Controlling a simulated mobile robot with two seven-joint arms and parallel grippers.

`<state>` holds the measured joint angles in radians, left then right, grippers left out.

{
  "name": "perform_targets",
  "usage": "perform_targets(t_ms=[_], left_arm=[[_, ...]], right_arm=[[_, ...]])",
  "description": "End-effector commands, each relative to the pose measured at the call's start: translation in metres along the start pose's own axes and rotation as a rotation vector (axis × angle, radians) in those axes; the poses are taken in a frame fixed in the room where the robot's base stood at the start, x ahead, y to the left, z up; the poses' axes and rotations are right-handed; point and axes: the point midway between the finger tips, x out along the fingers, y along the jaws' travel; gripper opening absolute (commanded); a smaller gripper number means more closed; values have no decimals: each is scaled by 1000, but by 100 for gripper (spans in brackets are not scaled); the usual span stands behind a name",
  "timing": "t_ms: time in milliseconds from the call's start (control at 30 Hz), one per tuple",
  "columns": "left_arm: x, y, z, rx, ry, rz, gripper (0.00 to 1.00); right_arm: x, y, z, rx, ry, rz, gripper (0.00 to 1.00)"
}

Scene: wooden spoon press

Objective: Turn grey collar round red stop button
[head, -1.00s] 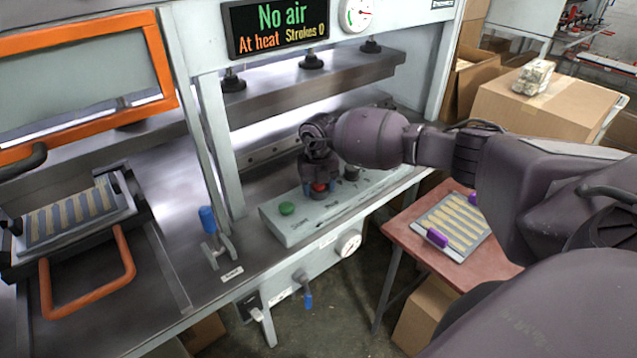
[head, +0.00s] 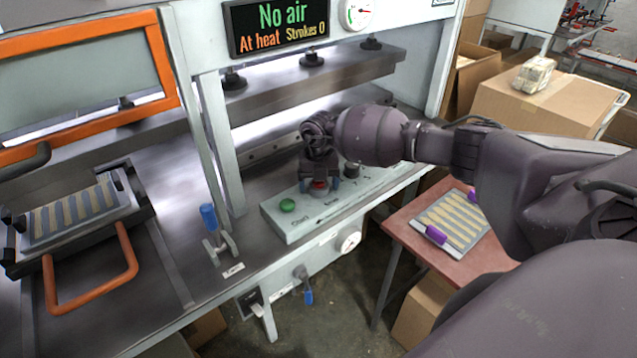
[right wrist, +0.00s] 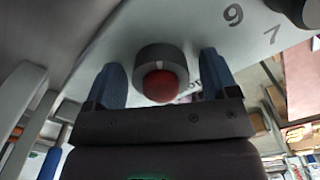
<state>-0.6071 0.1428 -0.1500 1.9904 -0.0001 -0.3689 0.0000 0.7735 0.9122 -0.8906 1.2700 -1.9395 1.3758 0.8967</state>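The red stop button (head: 319,185) sits on the pale control box, below my right gripper. In the right wrist view the red button (right wrist: 160,86) shows with its dark grey collar (right wrist: 161,62) around it, a light mark on the collar's rim. My right gripper (head: 319,186) points down over the button. In the right wrist view its two blue fingertips (right wrist: 162,80) stand apart on either side of the collar, with gaps, so it is open and empty. My left gripper is not in view.
A green button (head: 287,205) and a black knob (head: 351,169) flank it on the control box (head: 300,228). The display (head: 279,27) reads "No air". A blue-handled lever (head: 209,217) stands to the left. A red table (head: 405,236) is at the right.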

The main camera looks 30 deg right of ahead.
Motion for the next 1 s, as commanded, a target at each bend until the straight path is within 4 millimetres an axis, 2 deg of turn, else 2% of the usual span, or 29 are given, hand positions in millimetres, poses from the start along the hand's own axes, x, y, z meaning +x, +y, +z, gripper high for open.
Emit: perform_targets(t_ms=[367,467,800,1000], left_arm=[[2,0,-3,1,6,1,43],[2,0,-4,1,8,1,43],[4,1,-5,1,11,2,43],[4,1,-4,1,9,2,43]], right_arm=[[-4,0,0,-1,0,1,82],[-16,0,0,-1,-1,1,82],[-75,0,1,0,-2,0,82],[-100,0,0,-1,-1,0,82]])
